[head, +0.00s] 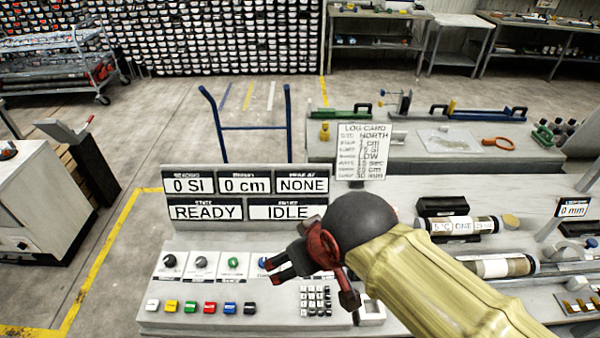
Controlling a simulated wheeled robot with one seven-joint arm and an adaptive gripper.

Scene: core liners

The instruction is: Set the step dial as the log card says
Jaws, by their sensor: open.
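The log card (361,150) stands upright behind the console, with several small printed lines. The top reads SITE NORTH; a line below seems to end in "1 cm", but the small print is blurred. The console (210,320) has a row of dials: a dark one (169,261), a grey one (201,262), a green one (233,262) and a blue one (264,263). Their labels are too small to read, so I cannot tell which is the step dial. My gripper (310,281) is open and empty above the console, right of the blue dial, hiding the panel behind it.
The display board (247,213) reads 0 SI, 0 cm, NONE, READY and IDLE. Several coloured buttons (210,307) line the console's front, with a keypad (315,299) to their right. Core tubes (463,226) lie on the right bench. A blue-handled trolley (253,127) stands behind.

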